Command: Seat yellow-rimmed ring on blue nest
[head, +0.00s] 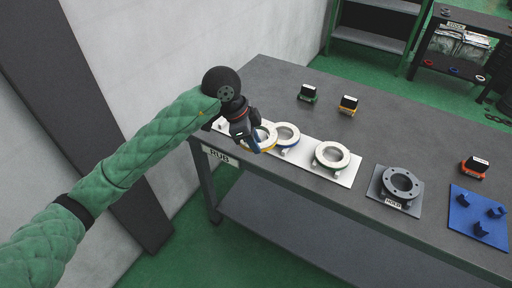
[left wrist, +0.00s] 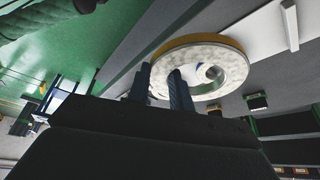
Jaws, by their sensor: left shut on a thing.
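The yellow-rimmed ring (head: 268,139), with a pale top, is at the left end of the white board, partly hidden by my left gripper (head: 248,142). In the left wrist view the ring (left wrist: 222,56) shows its yellow rim large, and the fingers of my left gripper (left wrist: 161,84) are shut on its edge. I cannot tell whether the ring touches the board. The blue nest (head: 465,222) is a flat blue plate with several upright blue pieces, at the right end of the table, far from the ring. My right gripper is not in view.
A blue-rimmed ring (head: 287,133) stands close beside the yellow-rimmed one. Another pale ring (head: 323,162) sits farther right on the white board (head: 346,176). A grey flanged part (head: 388,178) labelled HOLD lies before the nest. Small boxes (head: 348,104) stand behind.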

